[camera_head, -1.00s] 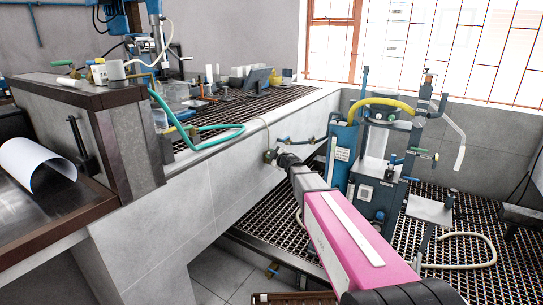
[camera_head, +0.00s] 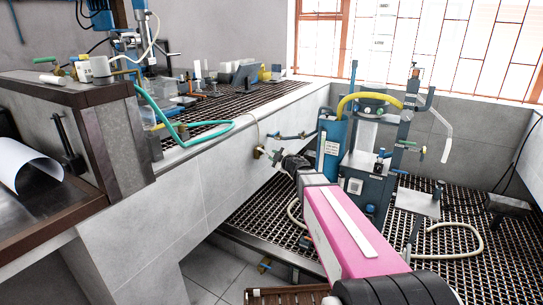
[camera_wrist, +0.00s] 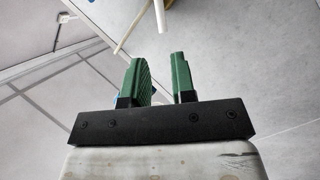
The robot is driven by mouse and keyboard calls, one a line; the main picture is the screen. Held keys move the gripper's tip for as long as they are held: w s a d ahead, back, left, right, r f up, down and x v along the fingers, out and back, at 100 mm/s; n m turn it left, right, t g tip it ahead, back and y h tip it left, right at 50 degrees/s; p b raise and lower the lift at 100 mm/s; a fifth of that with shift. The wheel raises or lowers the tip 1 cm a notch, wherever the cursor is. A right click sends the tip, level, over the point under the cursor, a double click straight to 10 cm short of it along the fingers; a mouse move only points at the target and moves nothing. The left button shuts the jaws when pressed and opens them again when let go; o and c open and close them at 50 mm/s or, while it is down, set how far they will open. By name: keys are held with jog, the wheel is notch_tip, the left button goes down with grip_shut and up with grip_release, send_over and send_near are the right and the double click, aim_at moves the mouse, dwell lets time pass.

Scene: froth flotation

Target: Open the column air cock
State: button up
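My gripper (camera_wrist: 158,65) shows in the wrist view with two green fingers apart and nothing between them. In the head view my pink arm reaches toward the grey wall, and its dark wrist end hides part of what lies behind. A small cock with a thin hose (camera_head: 258,152) sits on the wall just left of the wrist end. A blue-handled fitting (camera_head: 287,135) sticks out above it. I cannot tell which of these is the column air cock. In the wrist view a pale tube (camera_wrist: 160,16) and a yellowish rod (camera_wrist: 129,27) lie beyond the fingertips.
The flotation rig with its blue cylinder (camera_head: 334,142) and yellow hose (camera_head: 372,98) stands right of the wrist on a grating (camera_head: 470,218). A wall ledge (camera_head: 205,143) runs along the left. A teal hose (camera_head: 160,115) lies over the ledge. A pale hose (camera_head: 465,226) curls on the grating.

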jog(key=shift+f, duration=0.1)
grip_shut()
jog(key=m+t+y, duration=0.4)
jog(key=m+t, duration=0.1)
jog(key=m, duration=1.3)
send_near(261, 150)
jog(key=shift+m, duration=0.3)
jog(key=x, duration=0.7)
jog(key=shift+w+a, duration=0.1)
jog(key=shift+a, duration=0.15)
